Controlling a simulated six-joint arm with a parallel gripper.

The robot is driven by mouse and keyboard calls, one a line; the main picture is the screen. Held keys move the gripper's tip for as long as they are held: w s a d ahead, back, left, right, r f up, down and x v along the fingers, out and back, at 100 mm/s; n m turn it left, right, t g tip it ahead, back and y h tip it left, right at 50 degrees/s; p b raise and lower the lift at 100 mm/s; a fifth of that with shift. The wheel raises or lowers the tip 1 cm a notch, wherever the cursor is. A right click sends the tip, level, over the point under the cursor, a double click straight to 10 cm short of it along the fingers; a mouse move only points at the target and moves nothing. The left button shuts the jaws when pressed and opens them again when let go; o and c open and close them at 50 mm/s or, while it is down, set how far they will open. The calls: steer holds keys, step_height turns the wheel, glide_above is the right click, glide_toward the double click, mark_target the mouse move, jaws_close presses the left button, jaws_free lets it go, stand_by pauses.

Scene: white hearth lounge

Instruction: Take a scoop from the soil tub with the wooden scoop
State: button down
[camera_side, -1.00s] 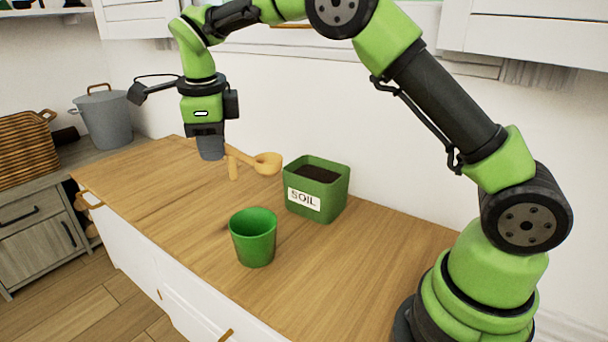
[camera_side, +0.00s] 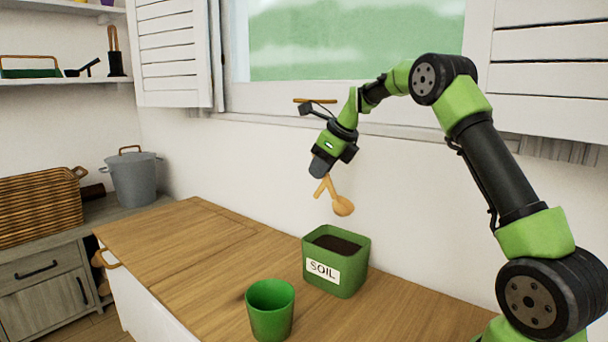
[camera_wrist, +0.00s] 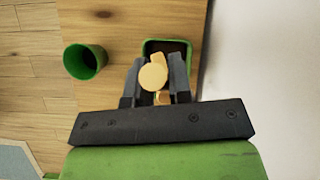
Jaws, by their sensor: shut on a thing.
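The wooden scoop (camera_side: 341,206) is held in my gripper (camera_side: 319,172), its bowl hanging down and tilted toward the right in the side view. The scoop is in the air above the soil tub, apart from it. The green square soil tub (camera_side: 350,277) stands on the wooden counter, with a white SOIL label on its front and dark soil (camera_side: 337,245) inside. In the wrist view my gripper (camera_wrist: 155,82) is shut on the scoop (camera_wrist: 153,77), which covers part of the tub (camera_wrist: 148,46).
A green round pot (camera_side: 270,311) stands on the counter (camera_side: 185,245) in front and left of the tub; it also shows in the wrist view (camera_wrist: 85,62). The counter's left part is clear. The white wall (camera_side: 260,180) and window are behind. A grey bin (camera_side: 132,180) and wicker basket (camera_side: 42,213) stand farther left.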

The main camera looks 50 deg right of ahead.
step_height(320, 180, down, 12)
steer(key=shift+r, duration=0.2)
stand_by(0.9)
steer(key=shift+r, duration=0.1)
stand_by(0.6)
steer(key=shift+r, duration=4.35)
